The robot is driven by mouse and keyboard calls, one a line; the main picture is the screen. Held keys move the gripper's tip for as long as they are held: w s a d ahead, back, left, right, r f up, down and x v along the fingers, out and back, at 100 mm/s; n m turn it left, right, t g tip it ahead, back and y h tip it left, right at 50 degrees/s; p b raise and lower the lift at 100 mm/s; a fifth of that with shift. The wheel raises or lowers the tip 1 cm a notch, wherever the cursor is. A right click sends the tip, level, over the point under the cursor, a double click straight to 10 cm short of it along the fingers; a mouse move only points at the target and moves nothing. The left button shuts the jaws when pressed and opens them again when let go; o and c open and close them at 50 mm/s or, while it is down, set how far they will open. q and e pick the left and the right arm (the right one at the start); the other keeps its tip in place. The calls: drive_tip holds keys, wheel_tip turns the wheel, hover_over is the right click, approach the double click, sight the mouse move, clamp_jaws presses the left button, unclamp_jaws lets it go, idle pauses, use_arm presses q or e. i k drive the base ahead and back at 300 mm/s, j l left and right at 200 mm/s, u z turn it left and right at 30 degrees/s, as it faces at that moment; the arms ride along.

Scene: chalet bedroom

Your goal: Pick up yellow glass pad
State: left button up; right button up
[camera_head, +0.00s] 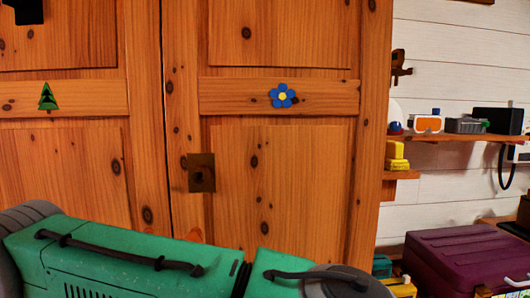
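Small yellow blocks sit stacked at the right end of the wardrobe on a low wooden shelf; the upper yellow piece (396,149) rests on a lower yellow piece (398,164). I cannot tell which of them is the yellow glass pad. Neither of my grippers shows in this view. Green and grey parts that look like my own body fill the bottom left and middle.
A large wooden wardrobe (280,180) with a blue flower and a green tree stands close in front. Right of it, an upper shelf (455,137) holds small items. A purple case (465,262) stands low at right, with another yellow object (401,288) beside it.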

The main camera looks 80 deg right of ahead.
sight(393, 161)
drive_tip(key=z, duration=3.4)
drive_tip(key=i+l+u, duration=0.4)
drive_tip(key=l, duration=0.25)
drive_tip(key=j+u, duration=0.2)
drive_tip(key=j, duration=0.35)
drive_tip(key=i+j+u, duration=0.15)
drive_tip(key=j, duration=0.4)
